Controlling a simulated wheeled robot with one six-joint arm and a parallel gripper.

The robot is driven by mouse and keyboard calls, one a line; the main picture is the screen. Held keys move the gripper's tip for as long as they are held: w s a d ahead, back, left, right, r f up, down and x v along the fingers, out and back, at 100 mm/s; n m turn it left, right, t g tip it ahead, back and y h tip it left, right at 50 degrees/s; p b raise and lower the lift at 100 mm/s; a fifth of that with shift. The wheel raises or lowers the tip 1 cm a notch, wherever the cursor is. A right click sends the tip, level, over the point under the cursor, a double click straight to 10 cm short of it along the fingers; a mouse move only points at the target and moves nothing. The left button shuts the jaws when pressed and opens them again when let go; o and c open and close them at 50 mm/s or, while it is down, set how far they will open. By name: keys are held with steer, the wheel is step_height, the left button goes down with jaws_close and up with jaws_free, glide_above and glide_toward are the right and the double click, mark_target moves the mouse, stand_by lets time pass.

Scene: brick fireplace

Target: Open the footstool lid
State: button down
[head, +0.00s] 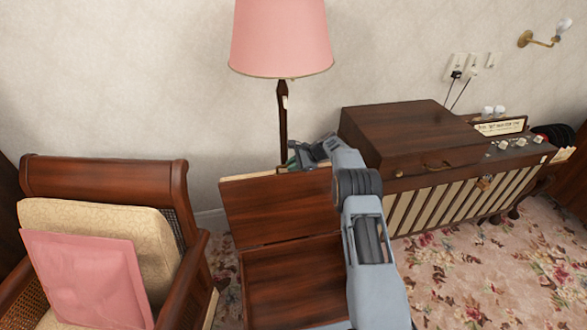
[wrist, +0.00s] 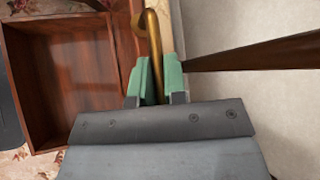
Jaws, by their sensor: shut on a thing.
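The footstool is a dark wooden box with its lid (head: 275,208) standing raised at the back, well away from the box. The open inside of the box (head: 290,280) shows below it as bare reddish wood, and also in the wrist view (wrist: 62,85). A brass handle (wrist: 152,32) sits at the lid's cream edge. My gripper (head: 304,153) is at the lid's top edge. In the wrist view, its green-padded fingers (wrist: 157,80) are shut around the brass handle. My arm hides the right side of the lid and box.
A pink-shaded floor lamp (head: 281,40) stands right behind the lid; its dark pole (wrist: 260,54) is close to my fingers. An armchair with a pink cushion (head: 85,280) is at left. A wooden cabinet (head: 425,135) is at right. The wall is behind.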

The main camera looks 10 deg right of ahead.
steer(key=shift+w, duration=0.1)
stand_by(0.3)
steer(key=c, duration=1.4)
jaws_free()
steer(key=shift+c, duration=0.2)
steer(key=v, duration=1.3)
steer(key=shift+d+r, duration=0.25)
